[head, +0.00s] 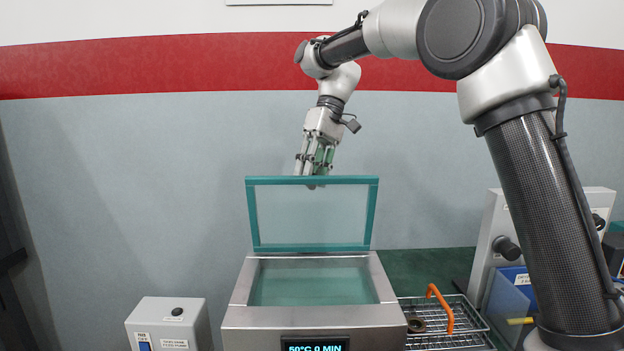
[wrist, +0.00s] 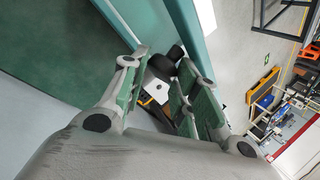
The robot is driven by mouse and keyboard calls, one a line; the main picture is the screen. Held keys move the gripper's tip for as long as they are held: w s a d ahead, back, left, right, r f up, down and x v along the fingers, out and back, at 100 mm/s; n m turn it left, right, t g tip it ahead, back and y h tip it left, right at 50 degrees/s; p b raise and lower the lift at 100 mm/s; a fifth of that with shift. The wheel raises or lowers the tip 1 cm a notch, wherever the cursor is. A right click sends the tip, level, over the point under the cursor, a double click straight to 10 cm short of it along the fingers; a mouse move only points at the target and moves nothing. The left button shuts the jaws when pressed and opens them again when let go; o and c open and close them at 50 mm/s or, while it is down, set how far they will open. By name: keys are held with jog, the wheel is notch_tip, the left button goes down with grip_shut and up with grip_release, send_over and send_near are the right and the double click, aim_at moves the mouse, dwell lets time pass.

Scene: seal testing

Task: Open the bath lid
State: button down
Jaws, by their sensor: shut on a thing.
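The bath lid (head: 312,181), a clear panel in a teal frame, stands nearly upright at the back of the steel bath (head: 236,316). The bath's opening is uncovered and shows greenish liquid. My gripper (head: 314,172) reaches down from above to the lid's top edge, partly behind it. In the wrist view my gripper (wrist: 160,90) has its green-padded fingers around a dark knob (wrist: 162,65) beside the teal lid frame (wrist: 190,35). It is shut on the lid there; the exact contact is partly hidden.
A grey switch box (head: 170,325) stands left of the bath. On the right are a wire rack (head: 465,338) with an orange handle (head: 441,305), a dark ring (head: 416,325) and a grey instrument (head: 493,245). The wall behind is clear.

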jog(key=w, duration=0.1)
jog(key=w+f, duration=0.1)
jog(key=w, duration=0.1)
jog(key=w+f, duration=0.1)
jog(key=shift+w+d+f, duration=0.1)
jog(key=shift+w+d, duration=0.05)
jog(key=shift+d, duration=0.1)
jog(key=c, duration=1.5)
grip_release()
jog(key=o, duration=0.4)
jog(key=shift+d, duration=0.2)
jog(key=shift+c, duration=0.2)
jog(key=shift+r, duration=0.25)
jog(key=v, duration=0.7)
jog(key=shift+w+a+r, duration=0.1)
jog(key=shift+r, duration=0.05)
